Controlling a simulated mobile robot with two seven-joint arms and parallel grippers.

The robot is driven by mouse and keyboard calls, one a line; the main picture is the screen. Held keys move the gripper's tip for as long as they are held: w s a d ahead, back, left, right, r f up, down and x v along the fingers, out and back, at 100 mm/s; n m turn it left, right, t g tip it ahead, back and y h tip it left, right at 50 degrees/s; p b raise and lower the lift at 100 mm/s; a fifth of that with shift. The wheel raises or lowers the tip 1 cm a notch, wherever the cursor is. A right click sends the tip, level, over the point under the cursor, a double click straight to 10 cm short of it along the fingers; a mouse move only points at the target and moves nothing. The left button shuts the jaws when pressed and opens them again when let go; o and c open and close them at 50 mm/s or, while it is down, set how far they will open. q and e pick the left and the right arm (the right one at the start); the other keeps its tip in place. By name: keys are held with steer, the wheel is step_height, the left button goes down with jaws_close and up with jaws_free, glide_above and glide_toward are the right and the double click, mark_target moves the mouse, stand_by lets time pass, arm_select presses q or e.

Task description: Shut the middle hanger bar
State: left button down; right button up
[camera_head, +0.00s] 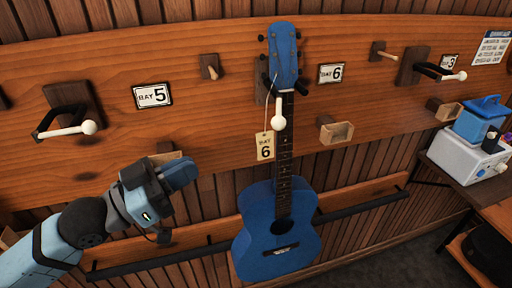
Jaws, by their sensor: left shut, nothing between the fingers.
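The middle hanger (300,88) is at the "BAY 6" sign, with dark prongs either side of a blue guitar's (283,225) neck. The guitar hangs upright there. The hanger's bar has a white knob (277,122) and points out and down in front of the neck, not straight across the prongs. A "6" tag (265,146) hangs by a string beside the neck. My left gripper (180,172) is shut and empty, left of the guitar's neck and below the knob, apart from both. My right gripper is out of view.
A hanger (72,110) at "BAY 5" and another (435,70) at right have white-knobbed bars and hold no instrument. Small wooden pegs and boxes (336,131) stick out of the board. A dark rail (362,205) runs low along the wall. A side table (470,190) holds blue-and-white equipment.

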arm_select(q)
steer(key=s+r+g, duration=0.1)
steer(key=p, duration=0.5)
glide_toward(272, 125)
steer(key=shift+m, duration=0.3)
steer(key=x, duration=0.6)
steer(key=shift+w+d, duration=0.45)
steer(key=shift+d, duration=0.2)
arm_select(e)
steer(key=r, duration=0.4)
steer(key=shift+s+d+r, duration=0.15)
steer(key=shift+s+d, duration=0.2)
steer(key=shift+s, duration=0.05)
arm_select(q)
steer(key=shift+d, duration=0.15)
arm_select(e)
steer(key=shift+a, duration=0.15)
